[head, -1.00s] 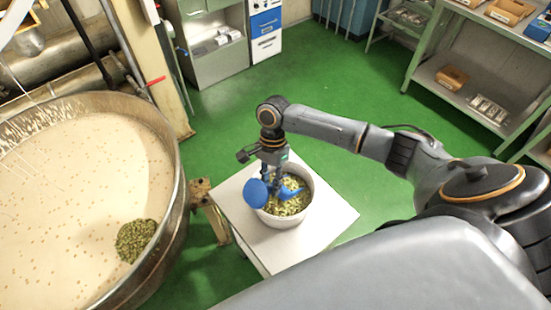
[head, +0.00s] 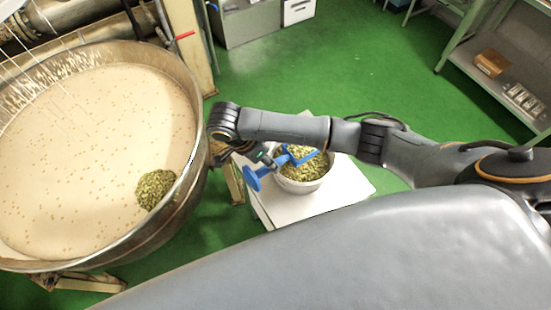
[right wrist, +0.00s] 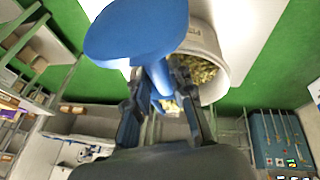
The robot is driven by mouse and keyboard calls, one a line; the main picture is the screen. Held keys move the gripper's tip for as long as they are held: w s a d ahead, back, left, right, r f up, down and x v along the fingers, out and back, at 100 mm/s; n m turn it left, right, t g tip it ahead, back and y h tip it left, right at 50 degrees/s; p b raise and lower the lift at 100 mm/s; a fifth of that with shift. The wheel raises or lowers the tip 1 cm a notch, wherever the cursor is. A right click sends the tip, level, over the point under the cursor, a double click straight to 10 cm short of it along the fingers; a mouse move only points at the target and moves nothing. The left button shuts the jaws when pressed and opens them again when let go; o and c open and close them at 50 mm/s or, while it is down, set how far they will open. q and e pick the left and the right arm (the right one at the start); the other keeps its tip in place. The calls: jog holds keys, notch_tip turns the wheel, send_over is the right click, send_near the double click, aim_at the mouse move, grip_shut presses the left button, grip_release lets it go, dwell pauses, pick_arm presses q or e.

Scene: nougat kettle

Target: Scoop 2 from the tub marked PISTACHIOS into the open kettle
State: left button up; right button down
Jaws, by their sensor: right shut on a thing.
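The open kettle (head: 196,190) stands at the left in the head view, full of pale, speckled mass, with a green heap of pistachios (head: 155,189) near its right side. A whitish tub of pistachios (head: 303,185) stands right of it; no marking is readable. My right gripper (head: 268,157) is shut on a blue scoop (head: 264,172), held over the tub's left side, between tub and kettle. In the right wrist view, the scoop's broad blue end (right wrist: 137,30) shows beyond the fingers, with some nuts visible below its handle. The scoop's load is unclear. My left gripper is out of view.
The tub stands on a small white table (head: 350,184). The kettle's metal rim is left of my right gripper, with a post (head: 188,50) behind. Shelves (head: 480,75) stand at the right. Green floor lies open behind the table.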

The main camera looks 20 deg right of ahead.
jog(key=shift+v, duration=0.75)
jog(key=shift+h, duration=0.5)
jog(key=shift+s+a+r, duration=0.1)
jog(key=shift+a+r, duration=0.05)
jog(key=shift+r, duration=0.7)
jog(key=shift+s+a+r, duration=0.1)
jog(key=shift+r, duration=0.75)
jog(key=shift+s+a+r, duration=0.1)
jog(key=shift+a+r, duration=0.05)
jog(key=shift+r, duration=0.65)
